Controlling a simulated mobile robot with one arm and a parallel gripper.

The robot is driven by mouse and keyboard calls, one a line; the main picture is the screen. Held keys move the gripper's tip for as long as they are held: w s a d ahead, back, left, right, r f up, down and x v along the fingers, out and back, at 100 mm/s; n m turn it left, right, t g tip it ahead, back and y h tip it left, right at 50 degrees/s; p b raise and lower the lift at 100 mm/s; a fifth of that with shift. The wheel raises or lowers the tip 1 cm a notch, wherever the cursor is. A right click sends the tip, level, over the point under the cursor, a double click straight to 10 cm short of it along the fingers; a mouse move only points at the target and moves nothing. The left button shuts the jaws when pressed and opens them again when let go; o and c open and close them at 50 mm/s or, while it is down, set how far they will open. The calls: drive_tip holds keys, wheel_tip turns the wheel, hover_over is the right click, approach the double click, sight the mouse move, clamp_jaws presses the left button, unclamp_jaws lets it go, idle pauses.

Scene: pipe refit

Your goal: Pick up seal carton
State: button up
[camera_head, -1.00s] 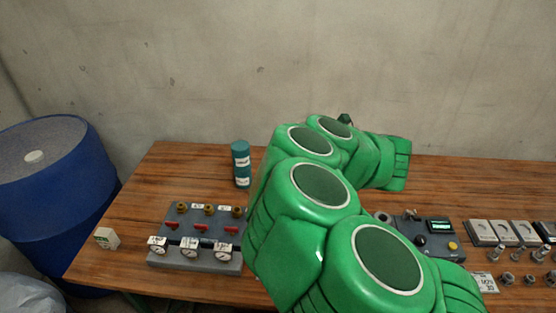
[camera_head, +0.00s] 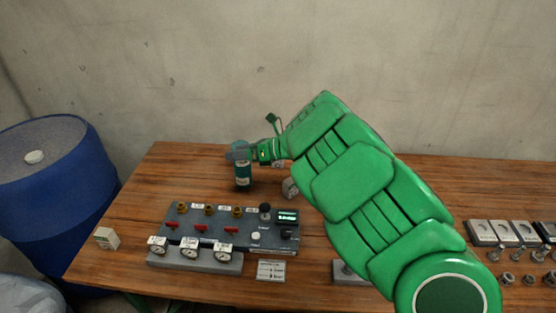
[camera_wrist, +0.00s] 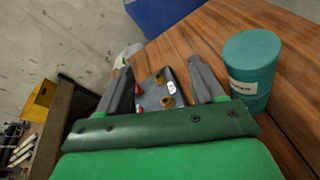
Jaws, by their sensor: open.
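A small pale box with a green mark, which looks like the seal carton (camera_head: 107,238), sits near the table's left edge, left of the gauge panel. I cannot make it out in the wrist view. My gripper (camera_head: 236,153) is over the back left of the table, at the teal canisters and well away from the carton, up and to its right. In the wrist view the two fingers of my gripper (camera_wrist: 160,68) are spread wide with nothing held between them.
Teal canisters (camera_head: 243,173) stand close to my gripper; one shows beside the right finger in the wrist view (camera_wrist: 252,72). The gauge panel (camera_head: 195,256) with red valves is right of the carton. A blue barrel (camera_head: 50,190) stands left of the table (camera_head: 150,190).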

drive_tip(key=w+a+r+n+g, duration=0.3)
drive_tip(key=a+r+g, duration=0.1)
drive_tip(key=a, duration=0.1)
drive_tip(key=w+d+r+n, duration=0.2)
drive_tip(key=w+d+r, duration=0.1)
drive_tip(key=w, duration=0.2)
drive_tip(key=w+d+f+t+h, duration=0.1)
drive_tip(key=w+d+f+t, duration=0.1)
drive_tip(key=w+d, duration=0.65)
drive_tip(key=w+d+f+t+h, duration=0.1)
drive_tip(key=w+d+f, duration=0.2)
drive_tip(key=w+d, duration=0.5)
drive_tip(key=shift+y, duration=0.3)
drive_tip(key=f, duration=0.5)
drive_tip(key=s+f, duration=0.1)
drive_tip(key=f, duration=1.1)
drive_tip(key=shift+s+d+f, duration=0.2)
drive_tip(key=shift+s+f, duration=0.05)
drive_tip(key=shift+a+f, duration=0.35)
drive_tip(key=shift+s+f+x, duration=0.1)
drive_tip(key=shift+f+x, duration=0.05)
drive_tip(key=shift+x, duration=1.65)
drive_tip(key=shift+s+f+x, duration=0.1)
drive_tip(key=shift+s+x, duration=0.05)
drive_tip(key=shift+x, duration=1.6)
drive_tip(key=shift+d, duration=0.1)
